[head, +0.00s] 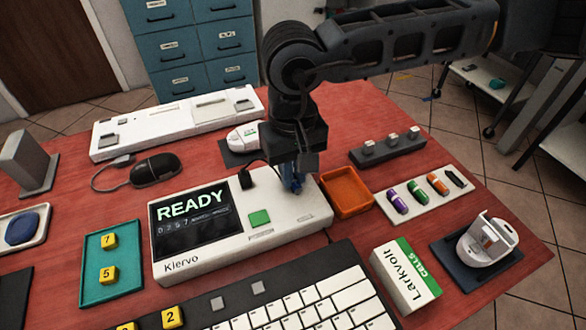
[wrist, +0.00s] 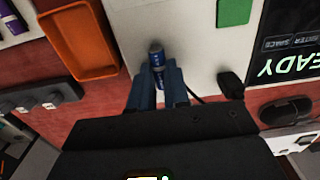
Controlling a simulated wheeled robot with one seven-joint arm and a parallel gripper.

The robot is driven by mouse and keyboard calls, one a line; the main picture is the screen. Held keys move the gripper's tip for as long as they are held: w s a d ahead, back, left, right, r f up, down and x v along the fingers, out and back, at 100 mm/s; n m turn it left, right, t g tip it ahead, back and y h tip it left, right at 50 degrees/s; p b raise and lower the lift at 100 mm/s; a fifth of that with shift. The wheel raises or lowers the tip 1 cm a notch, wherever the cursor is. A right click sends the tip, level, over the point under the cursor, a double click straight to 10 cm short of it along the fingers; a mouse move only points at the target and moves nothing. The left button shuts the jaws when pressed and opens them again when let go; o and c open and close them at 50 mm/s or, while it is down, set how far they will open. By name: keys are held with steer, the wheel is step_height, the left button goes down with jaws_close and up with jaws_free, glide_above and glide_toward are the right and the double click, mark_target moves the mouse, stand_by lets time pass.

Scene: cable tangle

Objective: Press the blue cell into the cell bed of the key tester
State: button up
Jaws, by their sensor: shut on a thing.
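The key tester (head: 190,258) is a white box marked Kiervo, with a lit READY screen (head: 200,212) and a green key (head: 260,218). My gripper (head: 292,186) points down over its right end. The gripper is shut on the blue cell, whose end shows below the fingers in the head view (head: 297,191). In the wrist view, the blue cell (wrist: 156,57) sticks out between my two fingertips (wrist: 157,76), over the tester's white top (wrist: 185,30). I cannot make out the cell bed, nor whether the cell touches the tester.
An orange tray (head: 347,209) stands right beside the tester. A white holder (head: 420,211) with purple, green, orange and black cells lies farther right. A Larkvolt box (head: 405,278) and keyboard (head: 300,306) are in front. A black plug (wrist: 231,85) with a cable is near the gripper.

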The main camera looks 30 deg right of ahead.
steer(key=o, duration=0.5)
steer(key=shift+r, duration=0.15)
steer(key=shift+r+p, duration=0.4)
steer(key=shift+r, duration=1.2)
steer(key=o, duration=0.5)
steer(key=shift+o, duration=0.2)
steer(key=shift+r, duration=0.15)
step_height(320, 180, up, 5)
steer(key=shift+f+p, duration=0.15)
steer(key=shift+p, duration=0.7)
